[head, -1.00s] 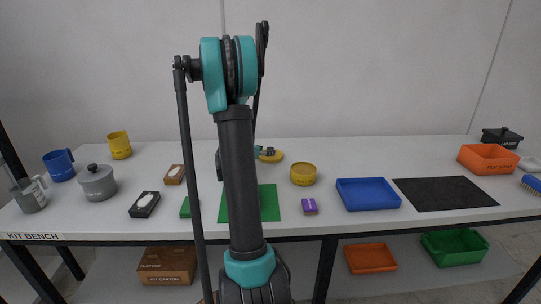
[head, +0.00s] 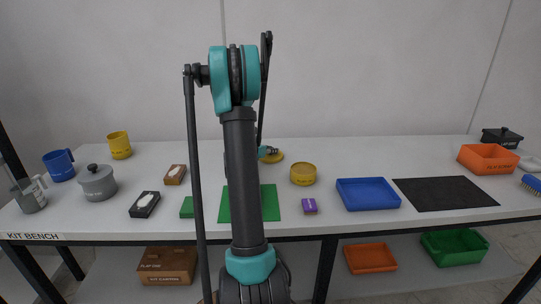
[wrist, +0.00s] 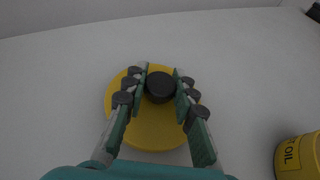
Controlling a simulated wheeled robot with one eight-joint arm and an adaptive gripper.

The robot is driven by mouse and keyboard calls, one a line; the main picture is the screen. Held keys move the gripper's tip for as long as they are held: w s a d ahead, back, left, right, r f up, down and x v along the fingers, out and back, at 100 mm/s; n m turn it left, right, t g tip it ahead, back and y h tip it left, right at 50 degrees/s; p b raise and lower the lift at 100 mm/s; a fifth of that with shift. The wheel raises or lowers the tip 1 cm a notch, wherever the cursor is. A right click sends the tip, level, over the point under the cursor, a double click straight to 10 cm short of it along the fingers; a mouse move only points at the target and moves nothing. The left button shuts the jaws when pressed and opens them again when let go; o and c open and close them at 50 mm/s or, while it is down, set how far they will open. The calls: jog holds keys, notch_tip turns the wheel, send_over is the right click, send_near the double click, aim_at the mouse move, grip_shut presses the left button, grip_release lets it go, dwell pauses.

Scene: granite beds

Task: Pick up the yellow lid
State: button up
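The yellow lid (wrist: 150,130) is a round flat disc with a dark knob (wrist: 160,84) on top. In the head view the lid (head: 275,157) lies on the bench behind the green mat, partly hidden by my arm and gripper. My gripper (wrist: 161,72) is over the lid in the wrist view, with one finger on each side of the knob. The fingers look open, with thin gaps beside the knob; whether they touch it is hard to tell.
A yellow tin (head: 303,174) stands right of the lid; it also shows in the wrist view (wrist: 300,157). A green mat (head: 268,203), a purple block (head: 310,206) and a blue tray (head: 367,201) lie nearer the front. Bare bench surrounds the lid.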

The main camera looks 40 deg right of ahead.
jog(key=c, duration=0.3)
jog(key=shift+r, duration=0.1)
